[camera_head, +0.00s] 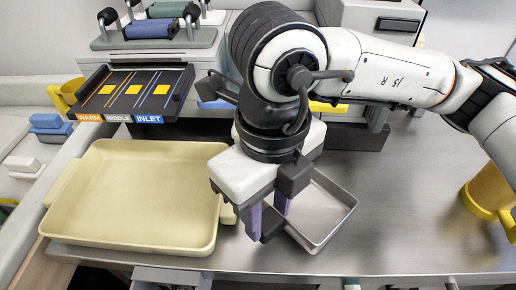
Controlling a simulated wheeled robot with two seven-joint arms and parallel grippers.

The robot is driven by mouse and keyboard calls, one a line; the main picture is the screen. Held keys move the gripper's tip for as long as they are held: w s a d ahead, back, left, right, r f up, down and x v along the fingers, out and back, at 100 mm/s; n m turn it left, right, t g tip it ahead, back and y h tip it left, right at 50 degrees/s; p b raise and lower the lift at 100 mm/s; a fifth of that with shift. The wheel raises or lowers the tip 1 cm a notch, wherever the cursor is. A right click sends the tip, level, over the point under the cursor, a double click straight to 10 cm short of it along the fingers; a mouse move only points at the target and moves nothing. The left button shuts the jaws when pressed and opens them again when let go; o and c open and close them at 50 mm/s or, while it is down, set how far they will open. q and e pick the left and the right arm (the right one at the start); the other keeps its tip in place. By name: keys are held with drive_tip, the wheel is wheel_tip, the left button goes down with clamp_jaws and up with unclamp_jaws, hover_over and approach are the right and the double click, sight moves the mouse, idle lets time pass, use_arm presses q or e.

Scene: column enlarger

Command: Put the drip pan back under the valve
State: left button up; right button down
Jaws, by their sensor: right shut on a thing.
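A shallow grey metal pan (335,212), which looks like the drip pan, is at the front middle of the steel counter, turned at an angle. My right gripper (268,222) points down at its left side, with purple fingers and dark tips. It is shut on the pan's near-left edge; the grip itself is partly hidden by the fingers. I cannot tell whether the pan touches the counter. My right wrist covers the pan's far-left part. I cannot make out the valve. My left gripper is not in view.
A large cream tray (135,240) with side handles lies just left of my gripper. A panel labelled WARM, MIDDLE and INLET (135,92) stands behind it. A yellow mug-like thing (486,195) is at the right. The steel counter (410,215) between pan and mug is clear.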

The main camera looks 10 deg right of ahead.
drive_tip(key=w, duration=0.2)
drive_tip(key=w+d, duration=0.1)
drive_tip(key=w, duration=0.1)
drive_tip(key=w+d, duration=0.1)
drive_tip(key=w, duration=0.1)
drive_tip(key=shift+w+p, duration=0.4)
wheel_tip(320, 180, down, 4)
drive_tip(key=shift+r, duration=0.25)
drive_tip(key=shift+f, duration=0.25)
drive_tip(key=c, duration=1.2)
unclamp_jaws()
drive_tip(key=shift+r, duration=0.1)
wheel_tip(320, 180, up, 12)
drive_tip(key=shift+r, duration=0.2)
drive_tip(key=shift+s+f, duration=0.1)
drive_tip(key=shift+s, duration=0.05)
